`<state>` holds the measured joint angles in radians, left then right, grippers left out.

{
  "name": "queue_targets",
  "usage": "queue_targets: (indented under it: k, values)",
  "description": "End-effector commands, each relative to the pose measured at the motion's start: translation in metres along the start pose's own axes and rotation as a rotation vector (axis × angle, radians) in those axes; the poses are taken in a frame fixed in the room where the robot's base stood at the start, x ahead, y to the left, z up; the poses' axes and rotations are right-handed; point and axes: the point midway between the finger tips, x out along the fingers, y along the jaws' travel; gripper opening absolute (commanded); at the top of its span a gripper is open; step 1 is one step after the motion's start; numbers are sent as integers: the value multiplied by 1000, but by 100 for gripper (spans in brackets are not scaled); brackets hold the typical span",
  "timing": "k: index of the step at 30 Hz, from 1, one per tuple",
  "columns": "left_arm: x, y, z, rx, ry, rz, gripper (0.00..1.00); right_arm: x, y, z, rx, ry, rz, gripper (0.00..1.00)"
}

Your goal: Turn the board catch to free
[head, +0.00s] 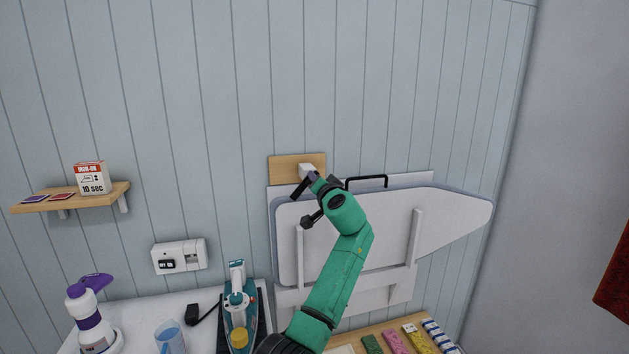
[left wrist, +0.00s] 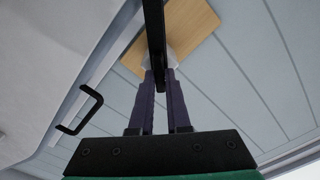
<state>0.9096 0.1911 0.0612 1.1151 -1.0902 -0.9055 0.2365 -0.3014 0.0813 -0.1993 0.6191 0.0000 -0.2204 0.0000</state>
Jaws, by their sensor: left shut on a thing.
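The board catch is a black bar (head: 298,188) at a white block (head: 308,169) on a wooden plate (head: 283,169) on the wall. In the head view the bar slants down to the left, just above the top left of the ironing board (head: 460,207). My left gripper (head: 313,177) is at the catch, its purple fingers shut on the bar. In the left wrist view the bar (left wrist: 154,35) runs between the fingers (left wrist: 161,80), with the wooden plate (left wrist: 195,22) behind. The fingers and bar partly hide the white block. My right gripper is out of view.
A black handle (head: 366,178) stands out right of my left gripper. A shelf (head: 70,198) with a small box (head: 92,178) is at left. Below are a spray bottle (head: 90,312), a blue cup (head: 170,338) and a teal iron (head: 238,305). The wall above is clear.

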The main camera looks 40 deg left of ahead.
Motion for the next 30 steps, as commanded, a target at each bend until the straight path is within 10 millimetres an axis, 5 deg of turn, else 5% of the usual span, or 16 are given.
queue_targets:
  k: [30]
  values:
    - [1, -2, -1, 807, -1, -7, 0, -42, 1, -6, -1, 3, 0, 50]
